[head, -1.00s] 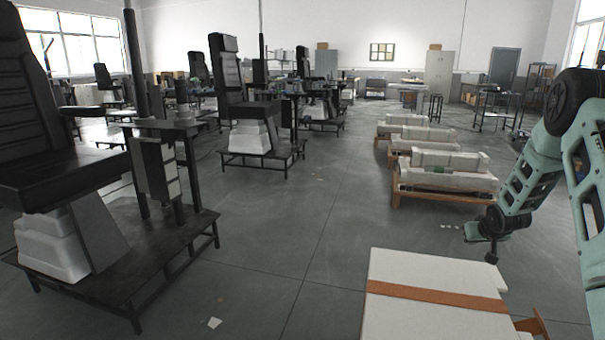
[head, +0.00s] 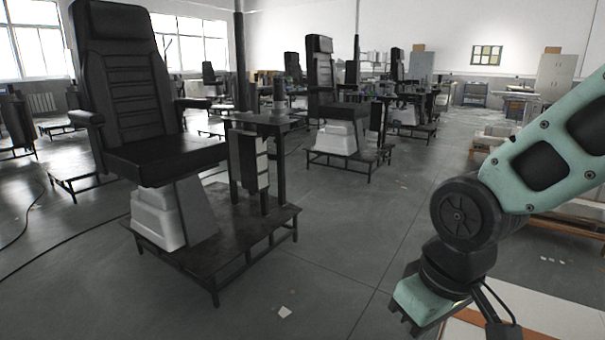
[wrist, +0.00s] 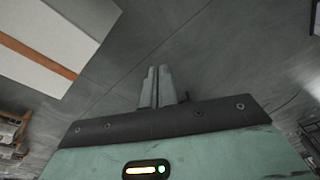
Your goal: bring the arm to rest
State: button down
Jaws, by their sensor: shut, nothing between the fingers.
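My gripper (wrist: 159,88) shows in the wrist view. Its two grey fingers lie side by side, shut, with nothing between them. Beyond the fingertips is bare grey floor. In the head view my green and black arm comes in from the right edge, bends at a round black joint and reaches down to the lower right. The fingers cannot be made out clearly in the head view.
A black seat on a platform (head: 225,235) stands left of my arm. A white board with an orange stripe (head: 545,325) lies below the arm, and shows at the upper left of the wrist view (wrist: 50,40). Open floor (head: 340,240) lies between.

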jog(key=s+a+n+g, duration=0.1)
jog(key=s+a+n, duration=0.1)
jog(key=s, duration=0.9)
notch_tip(320, 180, up, 17)
jog(key=p, duration=1.6)
jog(key=shift+w+d+h, duration=0.2)
jog(key=shift+w+h, duration=0.1)
jog(key=shift+d, duration=0.1)
